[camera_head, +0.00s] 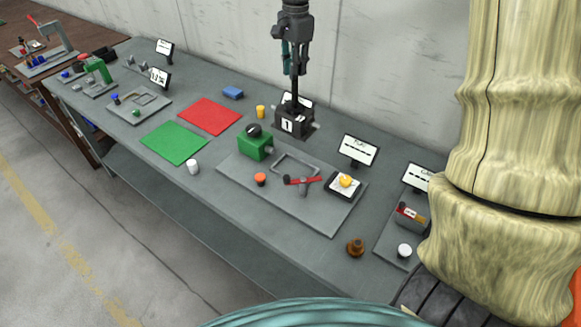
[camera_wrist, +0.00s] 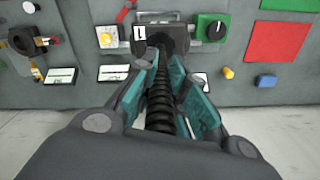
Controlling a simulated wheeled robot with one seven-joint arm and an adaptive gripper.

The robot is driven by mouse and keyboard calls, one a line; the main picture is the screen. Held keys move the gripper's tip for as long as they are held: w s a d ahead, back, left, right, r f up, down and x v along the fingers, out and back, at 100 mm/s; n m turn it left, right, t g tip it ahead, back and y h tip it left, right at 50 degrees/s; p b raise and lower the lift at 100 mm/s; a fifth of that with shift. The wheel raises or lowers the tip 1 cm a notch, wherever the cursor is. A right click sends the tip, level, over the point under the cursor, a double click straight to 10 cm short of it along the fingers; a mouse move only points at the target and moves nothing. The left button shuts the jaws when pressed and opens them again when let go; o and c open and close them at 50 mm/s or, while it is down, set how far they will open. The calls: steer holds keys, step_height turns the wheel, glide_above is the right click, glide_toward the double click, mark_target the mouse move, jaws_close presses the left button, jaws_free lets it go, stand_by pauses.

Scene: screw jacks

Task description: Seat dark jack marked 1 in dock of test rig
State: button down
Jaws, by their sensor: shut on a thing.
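The dark jack marked 1 (camera_head: 293,122) is a black block with a white "1" label, at the back of the bench behind the test rig. Its ribbed black screw (camera_wrist: 160,108) stands up between my teal fingers. My gripper (camera_head: 295,75) points down and is shut on this screw. I cannot tell whether the jack's base touches the bench. The test rig (camera_head: 330,223) is a grey plate. Its dock (camera_head: 296,164) is a raised rectangular frame, empty in the head view. In the wrist view the jack body (camera_wrist: 170,42) hides part of the dock.
On the rig stand a green box with a black knob (camera_head: 255,147), an orange button (camera_head: 260,179), a red lever (camera_head: 302,181) and a yellow-topped unit (camera_head: 345,184). A sign (camera_head: 358,150) stands behind it. A yellow cylinder (camera_head: 260,112) is left of the jack.

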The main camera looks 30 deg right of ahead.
steer(key=b, duration=0.6)
glide_above(295, 107)
steer(key=f, duration=0.6)
steer(key=shift+w+d, duration=0.25)
steer(key=shift+w, duration=0.05)
step_height(295, 107, down, 4)
steer(key=b, duration=0.3)
steer(key=shift+r, duration=0.25)
steer(key=shift+f+p, duration=1.65)
steer(key=shift+f, duration=3.35)
steer(key=c, duration=1.8)
jaws_free()
steer(key=shift+s+f, duration=0.15)
steer(key=o, duration=0.3)
steer(key=shift+s+a, duration=0.1)
steer(key=shift+a, duration=0.05)
steer(key=shift+o, duration=0.2)
